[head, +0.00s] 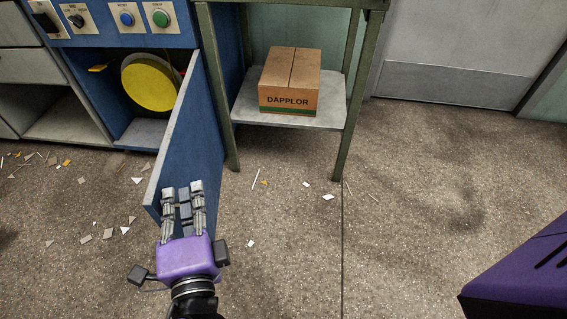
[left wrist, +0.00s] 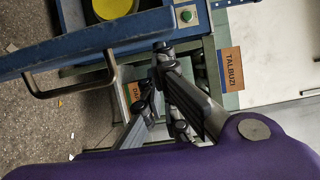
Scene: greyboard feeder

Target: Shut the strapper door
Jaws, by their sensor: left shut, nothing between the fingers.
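The blue strapper door (head: 188,140) stands wide open, swung out from the right side of the blue cabinet's lower opening. In the left wrist view the door (left wrist: 85,42) crosses the upper left, with a metal bar handle (left wrist: 68,92) on it. My left gripper (head: 183,190) is at the door's near, free end, in front of its lower part in the head view. It is shut and empty; its fingers (left wrist: 160,72) also show in the left wrist view, to the right of the handle. I cannot tell whether it touches the door. My right gripper is out of view.
Inside the opening is a yellow disc (head: 150,83). Knobs and a green button (head: 161,18) sit above it. Right of the door stands a green-legged table (head: 356,100) with a DAPPLOR box (head: 290,80) on its lower shelf. Paper scraps litter the floor.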

